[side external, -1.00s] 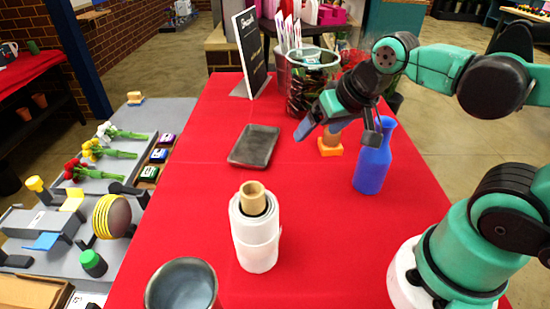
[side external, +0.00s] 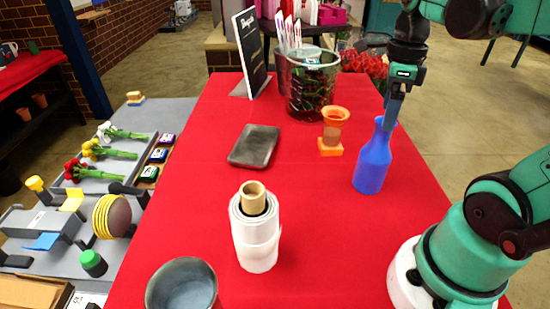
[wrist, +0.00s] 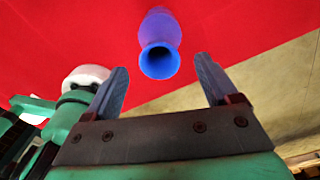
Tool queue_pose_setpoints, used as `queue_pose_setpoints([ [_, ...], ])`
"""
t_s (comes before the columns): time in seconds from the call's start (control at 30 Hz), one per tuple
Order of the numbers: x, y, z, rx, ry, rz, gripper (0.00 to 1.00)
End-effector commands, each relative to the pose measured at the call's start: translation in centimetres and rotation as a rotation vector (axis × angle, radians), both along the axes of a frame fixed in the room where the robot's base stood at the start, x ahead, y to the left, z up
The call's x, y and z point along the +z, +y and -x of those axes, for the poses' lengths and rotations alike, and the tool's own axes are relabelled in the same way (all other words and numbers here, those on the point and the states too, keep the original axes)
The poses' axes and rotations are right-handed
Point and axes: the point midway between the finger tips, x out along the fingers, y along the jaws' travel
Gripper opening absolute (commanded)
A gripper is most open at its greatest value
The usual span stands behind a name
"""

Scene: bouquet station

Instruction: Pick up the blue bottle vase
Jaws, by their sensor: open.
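The blue bottle vase (side external: 373,163) stands upright on the red table, toward its right side. My gripper (side external: 391,112) points down right at the vase's neck in the side view, with its fingers overlapping the top of the neck. In the wrist view my gripper (wrist: 162,88) is open, with one finger on each side of the picture. The vase's round mouth (wrist: 159,61) shows between and just beyond the fingertips, with clear gaps on both sides. No contact shows.
An orange hourglass-shaped object (side external: 333,131) stands left of the vase. A clear bucket (side external: 309,88) stands behind, with red flowers (side external: 364,66) nearby. A dark tray (side external: 255,146), a white roll (side external: 256,232) and a grey bowl (side external: 182,288) sit left and in front. Red cloth between them is clear.

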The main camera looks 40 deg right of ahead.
Motion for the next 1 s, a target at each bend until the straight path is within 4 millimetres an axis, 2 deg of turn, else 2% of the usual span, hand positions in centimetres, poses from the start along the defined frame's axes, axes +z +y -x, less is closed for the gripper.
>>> queue_pose_setpoints([
  [0.1, -1.5, 0.0, 0.0, 0.003, -0.001, 0.000, 0.81],
  [0.3, -3.3, 0.0, 0.0, 0.005, -0.003, 0.001, 0.81],
  [0.67, -3.8, 0.1, 0.0, 0.006, -0.003, 0.001, 0.81],
  [0.77, -3.8, 0.1, 0.0, 0.006, -0.003, 0.001, 0.58],
  [0.97, -3.8, 0.1, 0.0, 0.006, -0.003, 0.001, 0.01],
  [1.0, -3.8, 0.1, 0.0, 0.006, -0.003, 0.001, 0.00],
])
